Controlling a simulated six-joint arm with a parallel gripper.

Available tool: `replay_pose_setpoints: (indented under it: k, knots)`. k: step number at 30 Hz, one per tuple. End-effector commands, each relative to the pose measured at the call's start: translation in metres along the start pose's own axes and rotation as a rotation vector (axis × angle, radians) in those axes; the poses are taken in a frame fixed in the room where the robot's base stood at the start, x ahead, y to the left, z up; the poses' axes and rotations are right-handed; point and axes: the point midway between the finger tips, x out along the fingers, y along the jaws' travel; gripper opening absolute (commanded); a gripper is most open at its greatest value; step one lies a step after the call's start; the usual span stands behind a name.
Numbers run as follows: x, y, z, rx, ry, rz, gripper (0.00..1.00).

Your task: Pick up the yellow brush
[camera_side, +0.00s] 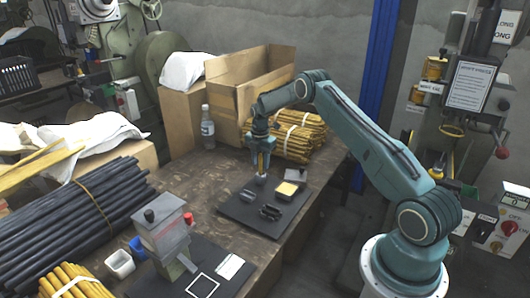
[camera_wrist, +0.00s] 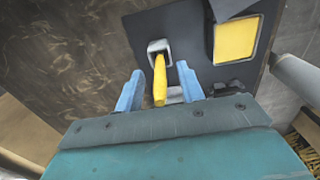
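The yellow brush (camera_wrist: 160,82) is between the two blue fingers of my gripper (camera_wrist: 160,88) in the wrist view. One end of it is at a small light grey square holder (camera_wrist: 158,46) on the dark mat. There is a gap between the brush and each finger, so my gripper is open and not touching it. In the side view my gripper (camera_side: 262,158) points down over the back of the mat, with a little yellow of the brush showing between the fingers. The brush's lower end is hidden in the holder.
The dark mat (camera_side: 237,211) also bears a tray with a yellow pad (camera_side: 287,188) and small dark parts (camera_side: 270,212). Behind are bundled yellow rods (camera_side: 300,138), a cardboard box (camera_side: 235,95) and a bottle (camera_side: 207,128). A small press (camera_side: 163,235) stands front left.

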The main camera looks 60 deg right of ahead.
Motion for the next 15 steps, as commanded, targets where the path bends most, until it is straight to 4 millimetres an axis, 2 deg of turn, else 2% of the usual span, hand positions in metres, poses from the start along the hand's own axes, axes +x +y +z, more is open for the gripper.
replay_pose_setpoints:
  k: [2,8,15]
  knots:
    - [-0.0001,0.0,0.0,0.0,0.0,0.0,0.38]
    - [-0.0002,0.0,0.0,0.0,0.0,0.0,0.0]
    - [-0.0003,0.0,0.0,0.0,0.0,0.0,0.0]
